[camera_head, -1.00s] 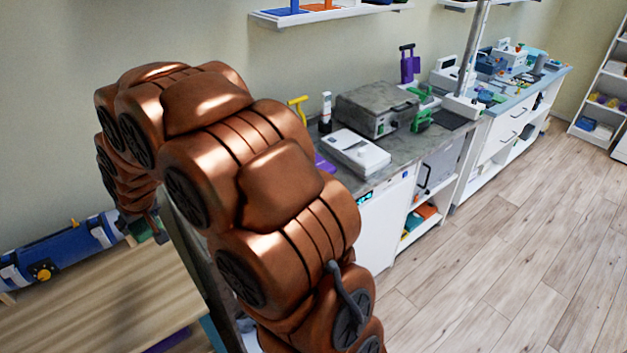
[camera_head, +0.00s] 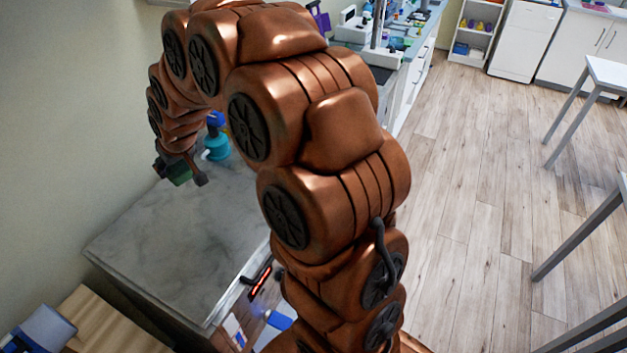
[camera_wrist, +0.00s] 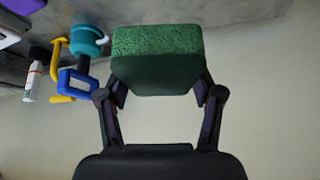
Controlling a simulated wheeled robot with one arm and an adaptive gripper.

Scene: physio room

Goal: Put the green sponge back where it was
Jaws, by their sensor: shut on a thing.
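The green sponge (camera_wrist: 158,58) is a block with a rough bright green face and a darker green body. My gripper (camera_wrist: 160,92) is shut on it, one finger on each side, in the wrist view. In the head view the sponge (camera_head: 178,172) shows as a dark green patch at the end of my gripper (camera_head: 182,168), partly hidden by my fingers. It appears held over the far-left part of a grey marble countertop (camera_head: 170,250). I cannot tell its exact height above the surface.
A teal bottle (camera_head: 217,145) stands at the counter's back, partly behind my arm. The wrist view also shows a blue-framed object (camera_wrist: 78,82), a yellow-handled thing (camera_wrist: 57,62) and a white bottle (camera_wrist: 35,75). The counter's front-left part is bare. A wooden surface (camera_head: 110,325) lies at lower left.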

